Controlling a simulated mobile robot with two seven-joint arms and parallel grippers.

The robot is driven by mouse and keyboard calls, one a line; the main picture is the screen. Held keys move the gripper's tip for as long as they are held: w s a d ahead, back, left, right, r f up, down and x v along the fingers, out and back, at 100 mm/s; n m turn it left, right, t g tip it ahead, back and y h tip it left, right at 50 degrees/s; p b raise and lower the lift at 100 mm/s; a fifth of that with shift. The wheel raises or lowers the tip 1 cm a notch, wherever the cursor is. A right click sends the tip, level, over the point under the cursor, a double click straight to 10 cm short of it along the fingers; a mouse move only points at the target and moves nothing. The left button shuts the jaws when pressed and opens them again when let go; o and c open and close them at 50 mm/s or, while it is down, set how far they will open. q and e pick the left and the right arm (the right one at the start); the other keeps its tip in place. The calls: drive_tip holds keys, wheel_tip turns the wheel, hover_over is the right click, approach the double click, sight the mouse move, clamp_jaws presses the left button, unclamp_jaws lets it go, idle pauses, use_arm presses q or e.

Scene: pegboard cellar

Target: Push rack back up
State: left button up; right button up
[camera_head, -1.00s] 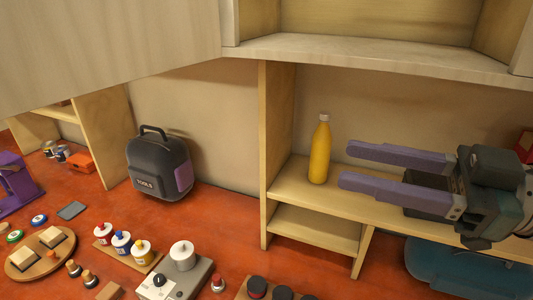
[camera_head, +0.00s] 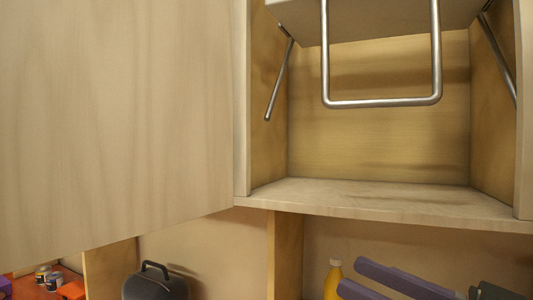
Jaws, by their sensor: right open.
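The rack (camera_head: 365,22) hangs inside the open upper cabinet, at the top of the head view. A metal bar handle (camera_head: 385,102) loops down from it, and slanted metal arms (camera_head: 279,80) show on both side walls. The rack's upper part is cut off by the top of the picture. My right gripper (camera_head: 355,278) is low at the right, below the cabinet and well apart from the handle. Its two purple fingers are spread with nothing seen between them. My left gripper is not in view.
The cabinet floor (camera_head: 385,200) is bare. A wide wooden door or panel (camera_head: 115,120) fills the left. Below, a yellow bottle (camera_head: 333,279) stands close beside my right fingers, and a dark tool bag (camera_head: 155,284) stands farther left.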

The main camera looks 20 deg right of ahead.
drive_tip(key=w+d+r+m+t+h, duration=0.4)
drive_tip(key=d+r+m+t+h, duration=0.15)
drive_tip(key=r+m+h, duration=0.45)
drive_tip(key=m+g+h, duration=0.1)
drive_tip(key=m+h, duration=0.8)
drive_tip(key=m, duration=0.7)
approach(376, 99)
drive_tip(key=p+x, duration=0.1)
drive_tip(key=x, duration=0.2)
drive_tip(key=shift+w+d, duration=0.25)
drive_tip(key=shift+d, duration=0.05)
drive_tip(key=p+x, duration=0.4)
drive_tip(key=x, duration=0.5)
drive_tip(key=shift+w+d+r, duration=0.15)
drive_tip(key=shift+w, duration=0.15)
drive_tip(key=shift+c, duration=0.3)
